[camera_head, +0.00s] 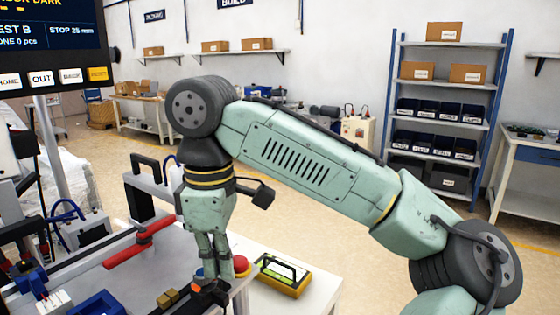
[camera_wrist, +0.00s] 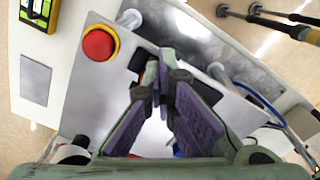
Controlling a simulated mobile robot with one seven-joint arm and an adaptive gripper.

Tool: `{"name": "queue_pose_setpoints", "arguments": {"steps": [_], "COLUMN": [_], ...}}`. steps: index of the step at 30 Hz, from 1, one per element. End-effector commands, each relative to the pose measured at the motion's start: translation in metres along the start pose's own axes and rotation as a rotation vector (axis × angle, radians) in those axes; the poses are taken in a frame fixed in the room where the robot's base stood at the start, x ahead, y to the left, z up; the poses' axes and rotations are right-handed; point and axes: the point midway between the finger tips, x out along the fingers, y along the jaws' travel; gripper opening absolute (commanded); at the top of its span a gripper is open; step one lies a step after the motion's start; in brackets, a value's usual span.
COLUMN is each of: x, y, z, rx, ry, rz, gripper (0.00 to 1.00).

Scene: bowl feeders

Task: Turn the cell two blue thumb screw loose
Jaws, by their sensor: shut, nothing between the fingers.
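My gripper (camera_head: 211,279) points down at the machine's grey top plate (camera_head: 120,277), near its right edge. In the wrist view my gripper (camera_wrist: 158,86) has its purple-padded fingers together at the tips, with nothing between them. A small blue piece (camera_head: 199,273) shows right beside the fingertips in the head view, partly hidden by them. I cannot tell whether it is the blue thumb screw of cell two. The wrist view shows no clear thumb screw at the tips; dark parts lie just behind them.
A red mushroom button (camera_head: 241,265) stands close right of my gripper; it also shows in the wrist view (camera_wrist: 100,43). A yellow-black device (camera_head: 283,276) lies on the white surface beyond. A red bar (camera_head: 138,243), brass blocks (camera_head: 168,298) and a blue tray (camera_head: 94,305) are to the left.

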Motion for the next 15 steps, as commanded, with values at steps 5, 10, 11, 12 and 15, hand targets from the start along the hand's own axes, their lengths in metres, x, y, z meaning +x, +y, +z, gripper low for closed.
{"name": "queue_pose_setpoints", "arguments": {"steps": [5, 10, 11, 12, 15], "x": [0.0087, 0.0087, 0.0087, 0.0087, 0.0087], "y": [0.0023, 0.0025, 0.0025, 0.0025, 0.0023], "z": [-0.0028, -0.0029, -0.0028, -0.0024, 0.0002], "rx": [0.0, 0.001, 0.001, 0.001, 0.002], "ry": [-0.001, -0.001, -0.001, -0.001, -0.001], "rz": [-0.003, -0.003, -0.003, -0.003, -0.002], "gripper": [0.0, 0.0, 0.0, 0.0, 0.0]}}
